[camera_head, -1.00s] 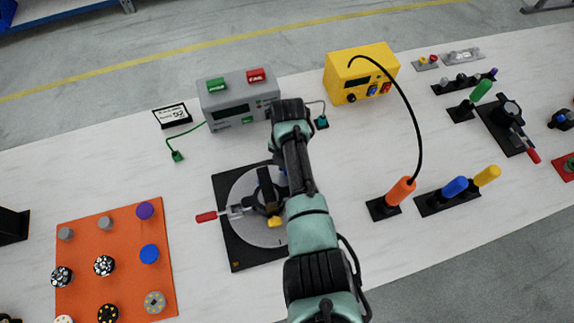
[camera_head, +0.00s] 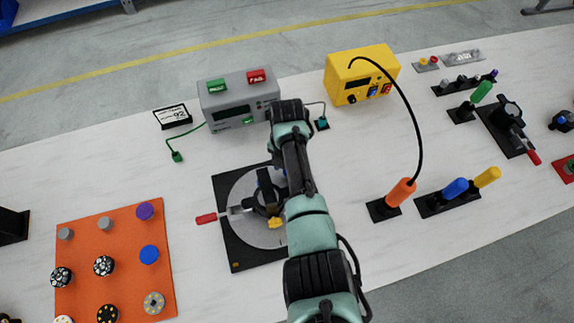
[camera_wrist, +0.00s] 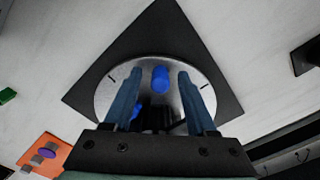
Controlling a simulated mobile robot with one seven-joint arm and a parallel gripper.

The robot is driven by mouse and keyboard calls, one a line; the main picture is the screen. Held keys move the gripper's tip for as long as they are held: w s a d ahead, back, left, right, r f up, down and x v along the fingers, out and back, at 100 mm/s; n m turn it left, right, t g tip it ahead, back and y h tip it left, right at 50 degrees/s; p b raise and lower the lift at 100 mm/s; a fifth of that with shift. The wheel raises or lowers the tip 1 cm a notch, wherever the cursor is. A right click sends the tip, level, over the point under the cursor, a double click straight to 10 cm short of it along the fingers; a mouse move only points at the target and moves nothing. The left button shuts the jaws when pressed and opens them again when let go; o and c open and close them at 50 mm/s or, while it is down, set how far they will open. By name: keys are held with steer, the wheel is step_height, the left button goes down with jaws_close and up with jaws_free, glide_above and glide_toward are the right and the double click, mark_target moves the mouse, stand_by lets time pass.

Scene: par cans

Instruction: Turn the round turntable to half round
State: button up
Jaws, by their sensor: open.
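The round turntable (camera_head: 262,239) is a silver disc on a black square plate (camera_head: 234,249), left of my arm in the head view. In the wrist view the disc (camera_wrist: 133,73) has dark marks near its rim. My gripper (camera_wrist: 160,80) is open over the disc, its two fingers apart on either side of a blue knob (camera_wrist: 160,76). I cannot tell whether the fingers touch it. A red-ended lever (camera_head: 206,218) sticks out at the disc's left side, and a yellow part (camera_head: 274,222) shows near its middle. My arm hides the disc's right part.
A grey box (camera_head: 222,106) with green and red buttons stands behind the turntable. An orange mat (camera_head: 125,250) with several small round parts lies at the left. A yellow device (camera_head: 347,66) and upright coloured handles stand to the right. White table is clear between them.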

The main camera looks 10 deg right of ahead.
steer(key=shift+r, duration=0.1)
step_height(320, 180, up, 13)
stand_by(0.5)
stand_by(0.3)
